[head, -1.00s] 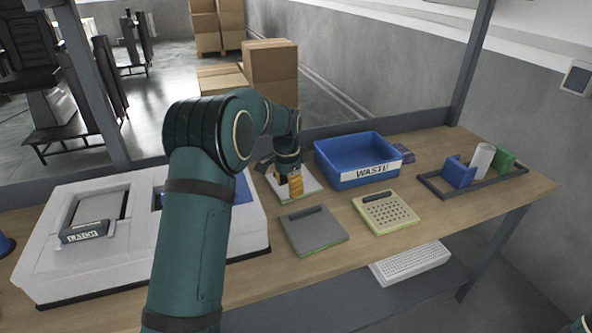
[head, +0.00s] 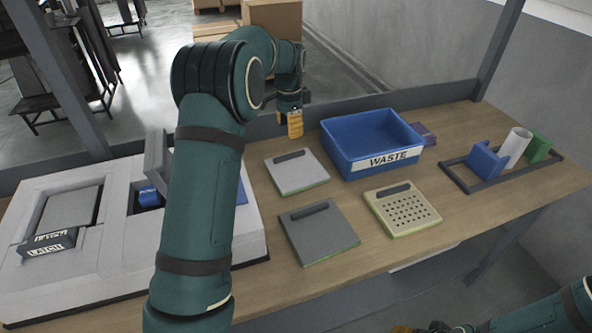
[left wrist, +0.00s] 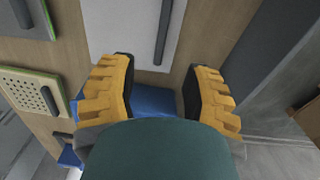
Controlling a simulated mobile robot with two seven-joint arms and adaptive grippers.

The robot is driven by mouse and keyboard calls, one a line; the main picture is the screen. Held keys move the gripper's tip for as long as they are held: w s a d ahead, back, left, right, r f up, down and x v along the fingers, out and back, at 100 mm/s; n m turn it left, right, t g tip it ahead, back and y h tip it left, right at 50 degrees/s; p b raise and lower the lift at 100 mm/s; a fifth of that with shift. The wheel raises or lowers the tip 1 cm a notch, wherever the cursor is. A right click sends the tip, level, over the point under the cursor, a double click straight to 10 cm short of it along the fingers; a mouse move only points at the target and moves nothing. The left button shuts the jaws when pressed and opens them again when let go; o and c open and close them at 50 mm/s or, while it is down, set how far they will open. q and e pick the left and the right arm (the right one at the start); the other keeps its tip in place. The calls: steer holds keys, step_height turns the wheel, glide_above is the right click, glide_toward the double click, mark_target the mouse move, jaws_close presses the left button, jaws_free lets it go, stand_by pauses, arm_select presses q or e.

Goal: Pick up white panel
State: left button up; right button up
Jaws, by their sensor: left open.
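The white panel (head: 305,176), a flat light plate with a dark handle bar, lies on the wooden bench between my left arm and the blue bin. My left gripper (head: 295,124) hangs above and just behind the panel's far edge, open and empty. In the left wrist view, the white panel (left wrist: 120,35) and its handle lie ahead of the yellow fingers (left wrist: 160,68), with the handle lined up roughly between them. Only a bit of my right gripper (head: 418,329) shows at the bottom edge of the head view.
A grey panel (head: 322,234) and a beige perforated panel (head: 412,216) lie in front. A blue WASTE bin (head: 345,160) stands right of the white panel. A rack (head: 458,176) with coloured parts is further right. A large white-grey machine (head: 110,262) stands left.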

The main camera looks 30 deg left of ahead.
arm_select(q)
glide_above(289, 155)
step_height(289, 155, down, 5)
steer(key=shift+w+d+f+b, duration=0.1)
steer(key=shift+w+f+b, duration=0.05)
steer(key=shift+b, duration=0.3)
step_height(289, 155, down, 5)
steer(key=shift+f+b, duration=0.1)
steer(key=shift+b, duration=0.7)
jaws_close()
